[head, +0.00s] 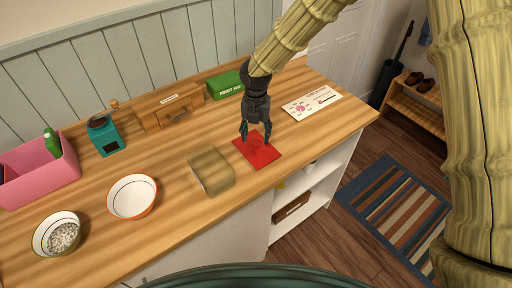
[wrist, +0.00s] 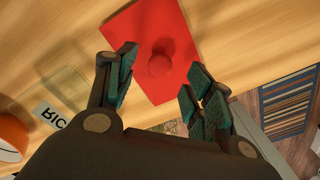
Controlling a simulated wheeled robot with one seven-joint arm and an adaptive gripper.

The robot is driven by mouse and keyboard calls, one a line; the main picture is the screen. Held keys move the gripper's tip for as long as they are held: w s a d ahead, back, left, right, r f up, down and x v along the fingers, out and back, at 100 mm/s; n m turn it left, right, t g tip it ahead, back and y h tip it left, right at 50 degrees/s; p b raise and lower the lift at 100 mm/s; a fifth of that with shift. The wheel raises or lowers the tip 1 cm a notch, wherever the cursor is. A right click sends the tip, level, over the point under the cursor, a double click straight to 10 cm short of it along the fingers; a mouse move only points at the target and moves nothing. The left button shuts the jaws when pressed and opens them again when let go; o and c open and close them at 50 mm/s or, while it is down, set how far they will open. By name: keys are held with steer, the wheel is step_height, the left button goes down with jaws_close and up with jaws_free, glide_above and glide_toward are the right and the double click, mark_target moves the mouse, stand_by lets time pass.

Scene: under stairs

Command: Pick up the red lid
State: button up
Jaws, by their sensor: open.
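The red lid (head: 262,153) is a flat square with a small round knob in its middle, lying on the wooden counter. It also shows in the wrist view (wrist: 180,40), with the knob (wrist: 160,64) near the picture's middle. My gripper (head: 256,138) is above the lid in the head view, pointing down, its fingers apart. In the wrist view my gripper (wrist: 158,88) is open, with the knob between and slightly beyond the fingertips. I cannot tell how high the fingertips are above the lid. Nothing is held.
A see-through box (head: 211,170) stands just left of the lid. Two bowls (head: 132,197) (head: 57,235), a pink bin (head: 40,174), a teal grinder (head: 104,135), a wooden drawer box (head: 170,112) and a green first aid box (head: 224,85) are further left and behind. A paper card (head: 312,104) lies right.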

mark_target(256, 142)
steer(key=shift+f+p, duration=1)
steer(key=shift+f, duration=1.35)
steer(key=shift+s, duration=0.1)
steer(key=c, duration=1)
